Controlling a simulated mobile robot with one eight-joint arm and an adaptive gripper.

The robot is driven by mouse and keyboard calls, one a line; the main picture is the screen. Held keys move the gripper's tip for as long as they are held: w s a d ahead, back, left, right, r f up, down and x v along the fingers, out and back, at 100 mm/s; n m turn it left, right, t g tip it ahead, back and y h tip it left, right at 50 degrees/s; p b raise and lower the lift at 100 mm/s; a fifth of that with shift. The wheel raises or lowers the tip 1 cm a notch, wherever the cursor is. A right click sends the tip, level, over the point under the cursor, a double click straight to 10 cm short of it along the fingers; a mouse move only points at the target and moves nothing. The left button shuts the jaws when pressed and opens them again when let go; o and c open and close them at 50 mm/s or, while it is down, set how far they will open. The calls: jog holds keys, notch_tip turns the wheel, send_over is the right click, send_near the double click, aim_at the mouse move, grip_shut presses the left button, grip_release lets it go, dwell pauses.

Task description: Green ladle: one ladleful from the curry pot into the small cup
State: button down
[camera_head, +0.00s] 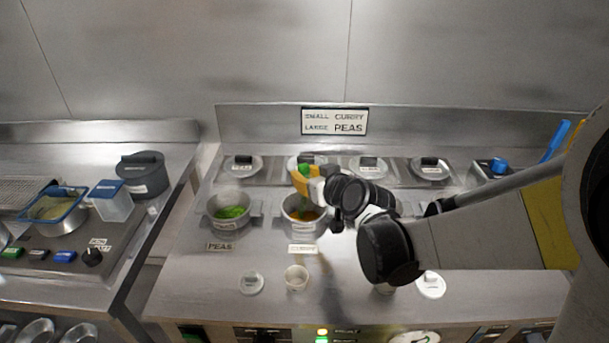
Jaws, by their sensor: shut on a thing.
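The curry pot (285,216) stands in the middle of the counter with orange-brown curry inside, behind a label reading CURRY. My gripper (303,180) is above the back of this pot, shut on the green ladle (306,169). Only a bit of the ladle's green shows. Its bowl is hidden, so I cannot tell whether it is in the curry or filled. The small white cup (296,279) stands upright in front of the curry pot, apart from it. Its inside looks pale and empty.
A peas pot (229,213) stands left of the curry pot. Covered wells line the back under a wall sign (334,121). My arm covers the counter's right side. A fryer station (60,255) is at left.

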notch_tip(320, 180, up, 15)
jog(key=p, duration=1.1)
jog(key=shift+f, duration=0.15)
